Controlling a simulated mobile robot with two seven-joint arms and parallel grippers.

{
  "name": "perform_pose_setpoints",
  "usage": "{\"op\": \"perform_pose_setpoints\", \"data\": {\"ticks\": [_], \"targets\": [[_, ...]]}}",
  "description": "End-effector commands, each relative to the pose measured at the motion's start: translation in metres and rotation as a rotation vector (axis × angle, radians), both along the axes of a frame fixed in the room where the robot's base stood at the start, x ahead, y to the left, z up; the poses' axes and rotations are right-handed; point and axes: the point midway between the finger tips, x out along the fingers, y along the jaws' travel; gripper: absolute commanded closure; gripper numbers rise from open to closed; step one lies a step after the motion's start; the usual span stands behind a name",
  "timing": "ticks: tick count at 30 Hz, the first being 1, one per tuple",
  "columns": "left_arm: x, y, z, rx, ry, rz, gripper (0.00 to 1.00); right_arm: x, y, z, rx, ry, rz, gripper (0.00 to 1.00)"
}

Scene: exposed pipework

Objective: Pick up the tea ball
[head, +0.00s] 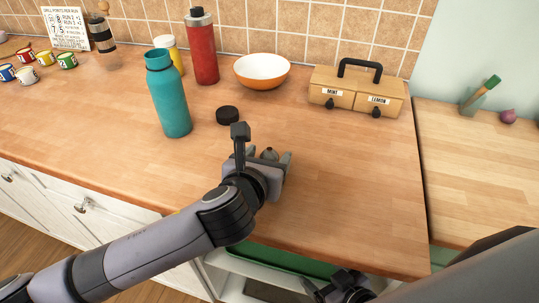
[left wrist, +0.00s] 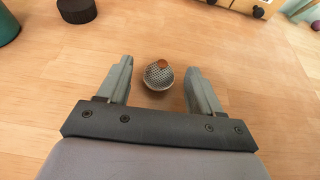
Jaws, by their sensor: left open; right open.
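The tea ball (left wrist: 158,75) is a small round metal mesh ball with a copper-coloured spot on top. It rests on the wooden counter. In the left wrist view it lies between the fingertips of my left gripper (left wrist: 158,78), with a gap on each side. In the head view the tea ball (head: 269,154) shows just past my left gripper (head: 272,158), partly hidden by it. My left gripper is open and low over the counter. My right gripper (head: 335,290) is at the bottom edge of the head view, over the front of the cabinet, partly cut off.
A black lid (head: 227,115) and a teal bottle (head: 168,95) stand left of the left gripper. A red bottle (head: 202,48), an orange bowl (head: 262,71) and a wooden tea box (head: 356,92) stand behind. The counter (head: 350,180) to the right is clear.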

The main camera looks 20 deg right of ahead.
Motion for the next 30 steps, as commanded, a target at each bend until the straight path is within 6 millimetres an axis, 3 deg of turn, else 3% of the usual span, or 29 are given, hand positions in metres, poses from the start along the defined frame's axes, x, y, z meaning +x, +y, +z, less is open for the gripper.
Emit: {"op": "perform_pose_setpoints", "data": {"ticks": [10,15,30], "targets": [[0.0032,-0.0022,-0.0013,0.000,0.000,0.000,0.38,-0.0003,0.0005,-0.0004,0.002,0.000,-0.001,0.17],[0.0031,-0.0021,-0.0013,0.000,0.000,0.000,0.91,-0.0003,0.0005,-0.0004,0.002,0.000,-0.001,0.17],[0.0036,-0.0021,0.0068,-0.001,-0.002,0.000,0.92,-0.0003,0.0002,0.0010,0.001,0.001,-0.001,0.17]]}}
